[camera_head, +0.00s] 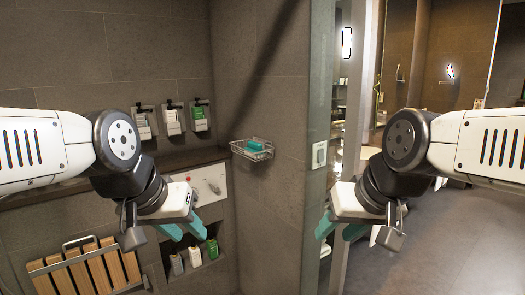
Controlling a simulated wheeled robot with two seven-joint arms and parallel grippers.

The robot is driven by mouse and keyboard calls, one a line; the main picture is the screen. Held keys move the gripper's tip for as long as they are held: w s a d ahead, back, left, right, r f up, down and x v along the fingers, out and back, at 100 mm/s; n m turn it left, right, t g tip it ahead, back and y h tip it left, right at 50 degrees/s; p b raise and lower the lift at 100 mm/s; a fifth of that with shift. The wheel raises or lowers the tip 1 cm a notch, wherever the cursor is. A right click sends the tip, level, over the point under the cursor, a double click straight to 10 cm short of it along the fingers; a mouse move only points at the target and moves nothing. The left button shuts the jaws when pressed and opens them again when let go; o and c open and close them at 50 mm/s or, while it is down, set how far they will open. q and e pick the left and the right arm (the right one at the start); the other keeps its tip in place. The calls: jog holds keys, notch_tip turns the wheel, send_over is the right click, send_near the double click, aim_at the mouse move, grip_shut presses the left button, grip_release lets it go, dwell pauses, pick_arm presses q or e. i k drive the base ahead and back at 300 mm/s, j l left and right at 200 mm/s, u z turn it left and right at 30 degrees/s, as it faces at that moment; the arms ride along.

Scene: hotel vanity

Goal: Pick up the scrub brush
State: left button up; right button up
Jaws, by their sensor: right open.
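A small teal item (254,145) lies in a wire basket (246,153) fixed to the shower wall near the corner. It may be the scrub brush, but it is too small to tell. No other thing in view is clearly a brush. My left gripper (184,231) has teal fingers spread apart and empty, in front of the wall niche, below and left of the basket. My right gripper (339,229) is open and empty, below and right of the basket. Neither gripper touches anything.
Several dispensers (172,119) hang on the back wall above a ledge. A control panel (209,187) sits above a niche holding bottles (194,257). A slatted wooden seat (85,270) is at lower left. A glass panel edge (318,200) stands right of centre; open floor (440,245) lies beyond.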

aim_at(254, 147)
jog(key=z, duration=0.2)
jog(key=i+j+z, duration=0.45)
jog(key=j, duration=0.25)
jog(key=i+j+z, duration=0.25)
jog(key=j, duration=0.15)
jog(key=i+j+z, duration=0.2)
jog(key=j, duration=0.2)
